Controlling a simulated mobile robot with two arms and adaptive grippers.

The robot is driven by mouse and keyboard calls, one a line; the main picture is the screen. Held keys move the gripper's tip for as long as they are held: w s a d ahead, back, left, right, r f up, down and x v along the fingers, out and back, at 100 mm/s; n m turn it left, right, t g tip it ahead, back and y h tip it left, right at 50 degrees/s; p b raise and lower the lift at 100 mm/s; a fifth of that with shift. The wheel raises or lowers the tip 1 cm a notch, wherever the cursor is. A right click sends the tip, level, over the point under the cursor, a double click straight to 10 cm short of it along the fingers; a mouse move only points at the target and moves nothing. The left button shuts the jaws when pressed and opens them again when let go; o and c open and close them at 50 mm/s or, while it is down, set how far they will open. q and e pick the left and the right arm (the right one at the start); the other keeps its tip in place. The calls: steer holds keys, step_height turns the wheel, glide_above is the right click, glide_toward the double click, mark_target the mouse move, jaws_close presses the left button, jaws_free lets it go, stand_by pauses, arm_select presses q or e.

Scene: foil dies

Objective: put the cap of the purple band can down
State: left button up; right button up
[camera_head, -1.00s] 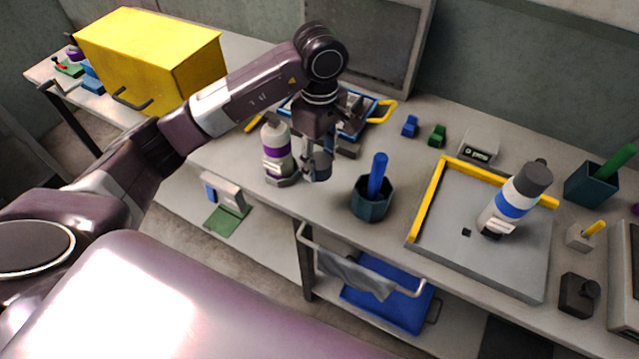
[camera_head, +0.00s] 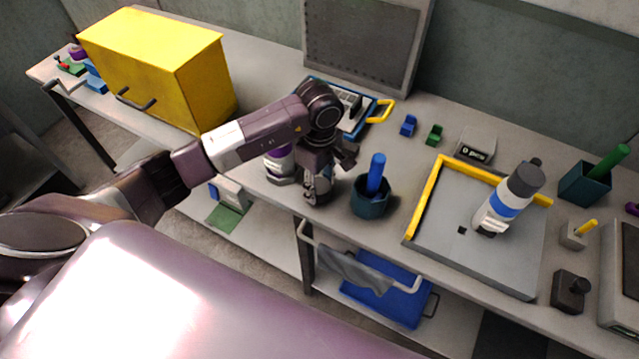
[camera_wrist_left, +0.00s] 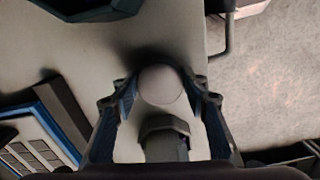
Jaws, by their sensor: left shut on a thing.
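My left gripper (camera_head: 318,192) is low over the front strip of the bench, left of the teal cup. It is shut on the grey cap (camera_wrist_left: 162,88), which shows as a rounded pale shape between the fingertips in the left wrist view. In the head view the fingers mostly hide the cap, and I cannot tell whether it touches the bench. The purple band can (camera_head: 280,165) stands just left of the gripper, with its top hidden behind my arm. My right gripper is not in view.
The teal cup (camera_head: 370,204) with a blue stick stands close right of the gripper. The bench's front edge is near. A blue-rimmed tray (camera_head: 368,112) lies behind. A grey tray (camera_head: 450,255) with yellow edges holds a blue band can (camera_head: 508,200) at right.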

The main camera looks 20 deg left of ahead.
mark_target(319, 186)
arm_select(q)
steer(key=o, duration=0.3)
steer(key=shift+f, duration=0.15)
steer(key=o, duration=0.5)
steer(key=shift+c, duration=0.2)
steer(key=shift+r, duration=0.2)
steer(key=shift+w+r, duration=0.1)
steer(key=shift+r, duration=0.15)
step_height(319, 186, up, 12)
steer(key=b, duration=0.3)
steer(key=shift+f+b, duration=0.25)
steer(key=shift+b, duration=0.05)
